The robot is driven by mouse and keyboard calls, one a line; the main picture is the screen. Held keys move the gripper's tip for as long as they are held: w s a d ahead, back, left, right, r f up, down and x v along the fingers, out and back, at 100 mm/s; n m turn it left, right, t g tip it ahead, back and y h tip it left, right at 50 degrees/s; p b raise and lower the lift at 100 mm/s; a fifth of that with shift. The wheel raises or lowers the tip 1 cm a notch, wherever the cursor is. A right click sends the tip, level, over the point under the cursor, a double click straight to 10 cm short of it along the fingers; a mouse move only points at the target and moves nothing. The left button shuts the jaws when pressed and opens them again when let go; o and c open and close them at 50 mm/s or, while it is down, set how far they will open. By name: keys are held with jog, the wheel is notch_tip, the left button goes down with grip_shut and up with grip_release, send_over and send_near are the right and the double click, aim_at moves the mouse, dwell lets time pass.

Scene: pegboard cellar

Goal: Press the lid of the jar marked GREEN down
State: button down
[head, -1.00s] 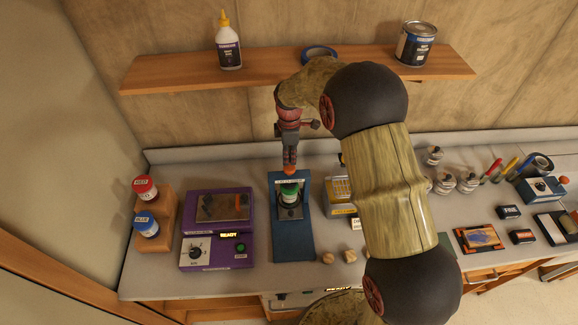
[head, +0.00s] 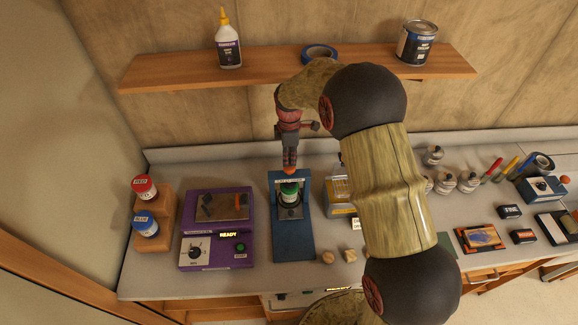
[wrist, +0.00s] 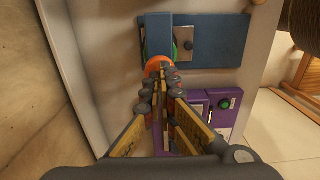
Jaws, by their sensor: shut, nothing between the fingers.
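The jar with the green lid (head: 289,190) stands upright in a blue fixture (head: 293,240) on the bench. In the wrist view only a sliver of green (wrist: 175,48) shows beside the fixture's blue arm (wrist: 158,35). A round orange piece (head: 289,170) sits above the jar, at the end of that arm. My gripper (head: 289,164) is shut and empty, pointing down, with its fingertips at the orange piece. I cannot tell whether they touch it. The tips (wrist: 168,72) partly overlap the orange piece in the wrist view. The jar's marking is not readable.
A purple device (head: 217,228) reading READY is left of the fixture. Jars marked RED (head: 144,187) and BLUE (head: 146,224) stand on a wooden step farther left. A yellow-and-grey device (head: 340,190) is close on the right, partly behind my arm. A shelf (head: 270,70) hangs above.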

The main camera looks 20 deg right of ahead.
jog(key=shift+f+b, duration=0.8)
jog(key=shift+f, duration=0.8)
jog(key=shift+s+r, duration=0.1)
jog(key=shift+r, duration=0.15)
jog(key=shift+r+p, duration=1)
jog(key=shift+r, duration=0.8)
jog(key=shift+r, duration=0.1)
jog(key=shift+r+p, duration=1.35)
jog(key=shift+r, duration=1.1)
